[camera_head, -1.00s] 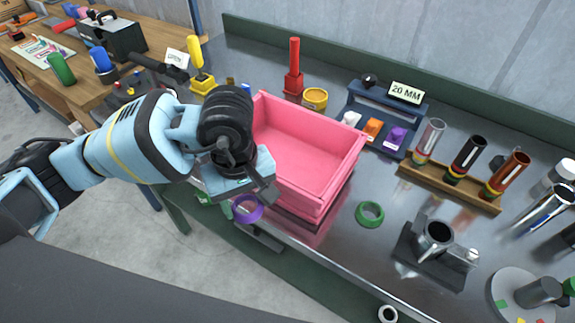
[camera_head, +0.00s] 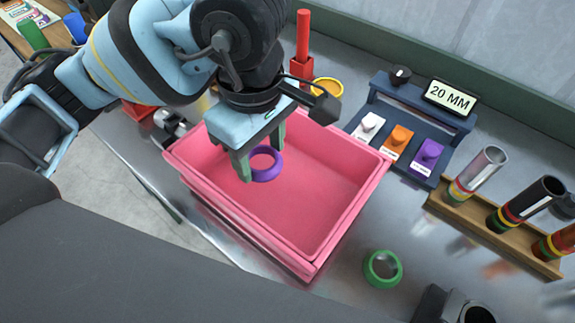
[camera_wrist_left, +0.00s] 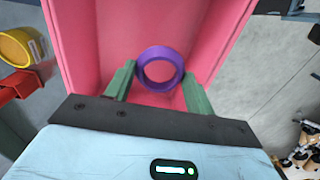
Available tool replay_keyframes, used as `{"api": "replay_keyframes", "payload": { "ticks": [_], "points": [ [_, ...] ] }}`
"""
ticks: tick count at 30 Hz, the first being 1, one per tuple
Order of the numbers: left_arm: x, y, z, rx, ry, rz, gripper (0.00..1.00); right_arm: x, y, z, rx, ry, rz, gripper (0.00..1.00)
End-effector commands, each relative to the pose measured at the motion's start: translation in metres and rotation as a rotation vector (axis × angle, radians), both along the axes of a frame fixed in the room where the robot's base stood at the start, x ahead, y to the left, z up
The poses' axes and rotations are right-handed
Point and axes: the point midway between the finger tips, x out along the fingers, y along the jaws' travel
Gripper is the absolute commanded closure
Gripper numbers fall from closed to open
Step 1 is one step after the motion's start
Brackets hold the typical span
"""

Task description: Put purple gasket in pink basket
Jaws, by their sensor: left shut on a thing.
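The purple gasket (camera_head: 266,164) is a ring held at the fingertips of my left gripper (camera_head: 258,160), over the open pink basket (camera_head: 345,209). In the left wrist view the gasket (camera_wrist_left: 160,68) sits between the two green fingers of the gripper (camera_wrist_left: 158,78), with the basket's pink interior (camera_wrist_left: 110,30) behind it. The gripper is shut on the gasket. The basket looks empty beneath it and stands on the metal bench. How far the gasket is above the basket floor is hard to tell. My right gripper is not in view.
A green ring (camera_head: 383,268) lies on the bench right of the basket. A dark-blue stand (camera_head: 425,115) with a 20 MM display is behind it, beside a rack of tubes (camera_head: 490,225). A red post (camera_head: 303,45) and yellow ring (camera_head: 328,87) are at the back.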

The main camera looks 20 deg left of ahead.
Motion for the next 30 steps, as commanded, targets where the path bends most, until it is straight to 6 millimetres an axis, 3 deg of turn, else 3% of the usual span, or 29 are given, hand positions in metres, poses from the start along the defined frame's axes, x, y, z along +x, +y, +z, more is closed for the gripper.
{"api": "replay_keyframes", "payload": {
  "ticks": [8, 18, 26, 30],
  "points": [
    [0.0, 0.0, -0.01, 0.001, -0.001, -0.001, 0.69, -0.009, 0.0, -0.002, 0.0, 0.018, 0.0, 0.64],
    [0.0, 0.0, -0.061, 0.001, -0.001, 0.0, 0.69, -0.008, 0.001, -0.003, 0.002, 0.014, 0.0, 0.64],
    [0.0, 0.0, -0.068, 0.0, -0.003, 0.0, 0.69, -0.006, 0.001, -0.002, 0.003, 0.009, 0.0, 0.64],
    [-0.001, 0.001, -0.081, 0.001, 0.0, -0.001, 0.69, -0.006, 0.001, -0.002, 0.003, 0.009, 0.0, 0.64]
  ]
}}
